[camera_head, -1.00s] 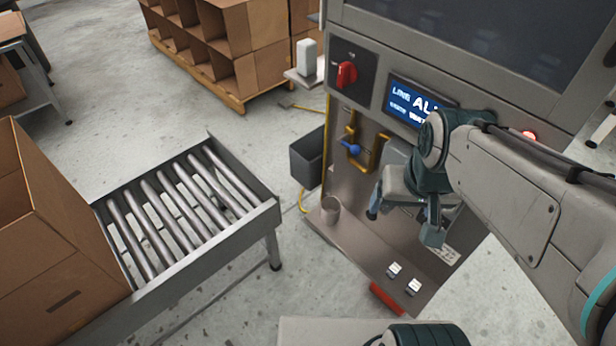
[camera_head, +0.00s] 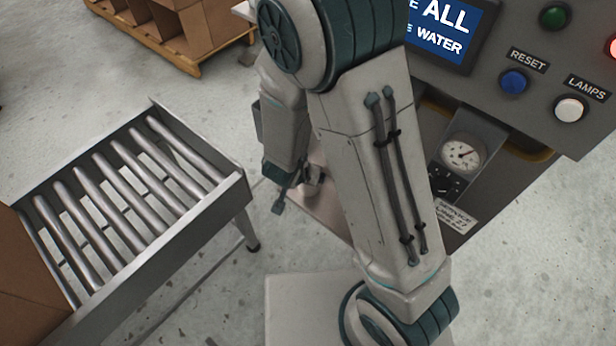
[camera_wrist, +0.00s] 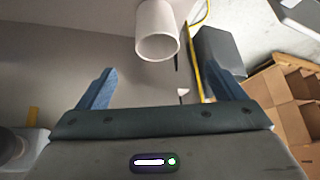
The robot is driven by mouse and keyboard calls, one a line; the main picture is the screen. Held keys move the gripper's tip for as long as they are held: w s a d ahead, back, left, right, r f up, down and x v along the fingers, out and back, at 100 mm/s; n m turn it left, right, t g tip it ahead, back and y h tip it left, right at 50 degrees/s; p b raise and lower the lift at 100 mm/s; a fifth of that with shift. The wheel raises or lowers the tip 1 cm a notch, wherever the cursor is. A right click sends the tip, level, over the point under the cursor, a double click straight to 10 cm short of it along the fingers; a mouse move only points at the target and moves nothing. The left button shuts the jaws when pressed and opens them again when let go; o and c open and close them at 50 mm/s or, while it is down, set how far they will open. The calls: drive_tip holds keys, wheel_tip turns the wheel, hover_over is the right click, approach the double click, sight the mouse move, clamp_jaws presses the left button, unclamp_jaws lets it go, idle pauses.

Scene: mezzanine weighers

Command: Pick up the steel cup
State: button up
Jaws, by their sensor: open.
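The steel cup (camera_wrist: 157,32) shows pale grey in the upper middle of the wrist view, its round mouth towards the camera. It stands on the grey shelf (camera_wrist: 130,75) of the machine. My gripper (camera_wrist: 164,72) is open, with its two blue fingers wide apart and nothing between them. The cup lies beyond the fingertips, roughly in line with the gap and apart from both fingers. In the head view my gripper (camera_head: 284,190) is low behind my arm, over the shelf's left end, and the arm and gripper largely hide the cup.
A roller conveyor (camera_head: 125,190) stands to the left. The machine's panel (camera_head: 540,60) with screen, buttons and gauge rises at the right. Cardboard boxes (camera_head: 165,25) sit on a pallet behind.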

drive_tip(key=shift+h, duration=0.3)
drive_tip(key=b+x, duration=0.2)
drive_tip(key=x, duration=0.2)
drive_tip(key=b+x, duration=0.2)
drive_tip(key=x, duration=0.3)
drive_tip(key=shift+s+d+f, duration=0.15)
drive_tip(key=shift+f, duration=0.05)
drive_tip(key=shift+w+b+x, duration=0.2)
drive_tip(key=shift+b+x, duration=0.55)
drive_tip(key=shift+x, duration=0.7)
drive_tip(key=shift+w+b+x, duration=0.2)
drive_tip(key=shift+b+x, duration=0.55)
drive_tip(key=shift+x, duration=0.7)
drive_tip(key=shift+r, duration=0.3)
drive_tip(key=c, duration=1.1)
